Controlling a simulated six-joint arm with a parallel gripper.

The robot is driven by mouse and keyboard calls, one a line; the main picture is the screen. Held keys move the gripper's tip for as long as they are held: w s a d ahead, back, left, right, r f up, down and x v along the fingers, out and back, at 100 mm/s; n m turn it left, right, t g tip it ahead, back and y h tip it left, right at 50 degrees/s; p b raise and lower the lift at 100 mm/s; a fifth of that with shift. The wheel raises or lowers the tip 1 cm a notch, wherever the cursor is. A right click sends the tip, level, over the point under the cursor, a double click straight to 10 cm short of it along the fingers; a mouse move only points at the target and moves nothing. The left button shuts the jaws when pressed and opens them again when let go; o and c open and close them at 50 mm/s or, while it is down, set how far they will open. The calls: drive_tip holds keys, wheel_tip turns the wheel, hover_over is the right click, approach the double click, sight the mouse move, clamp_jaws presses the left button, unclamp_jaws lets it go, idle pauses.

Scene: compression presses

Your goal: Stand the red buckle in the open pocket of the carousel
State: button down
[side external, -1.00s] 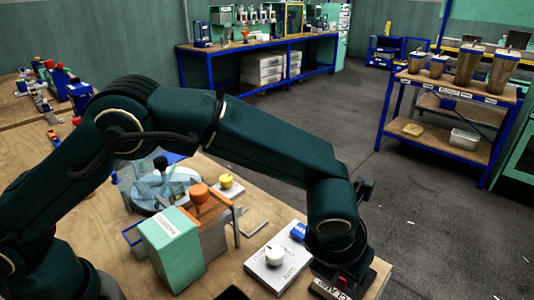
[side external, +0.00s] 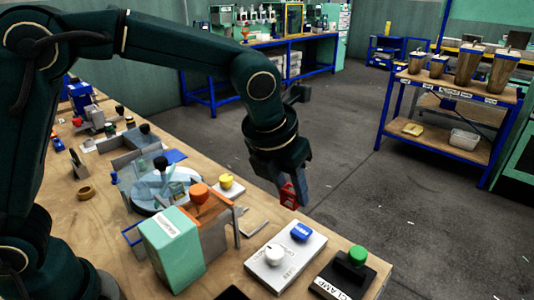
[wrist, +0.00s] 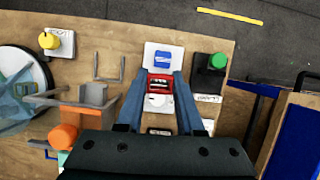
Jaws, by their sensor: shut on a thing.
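My gripper (side external: 293,188) is shut on the red buckle (side external: 288,196) and holds it in the air above the workbench. In the wrist view the buckle (wrist: 159,85) sits between the two fingertips, over the white control box. The carousel (side external: 150,195) is a round pale disc under a clear bluish cover, on the bench left of my gripper. It also shows at the left edge of the wrist view (wrist: 40,68). The cover and the machine in front of it hide much of the disc, and I cannot tell which pocket is open.
A green box (side external: 170,248) and an orange knob (side external: 199,190) on a grey bracket stand between my gripper and the carousel. A yellow knob (side external: 226,181), a white dial box (side external: 285,262) and a green clamp button (side external: 357,255) are nearby.

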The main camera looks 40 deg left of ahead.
drive_tip(key=a+n+g+y, duration=0.35)
drive_tip(key=a+n, duration=0.95)
drive_tip(key=a, duration=2)
drive_tip(key=shift+t, duration=0.35)
drive_tip(key=f, duration=0.5)
drive_tip(key=shift+s+a+f, duration=0.35)
drive_tip(key=shift+s+f, duration=0.05)
drive_tip(key=shift+f, duration=2.1)
drive_tip(key=shift+f+y, duration=0.15)
drive_tip(key=shift+y, duration=0.1)
drive_tip(key=c, duration=0.8)
unclamp_jaws()
drive_tip(key=shift+c, duration=0.2)
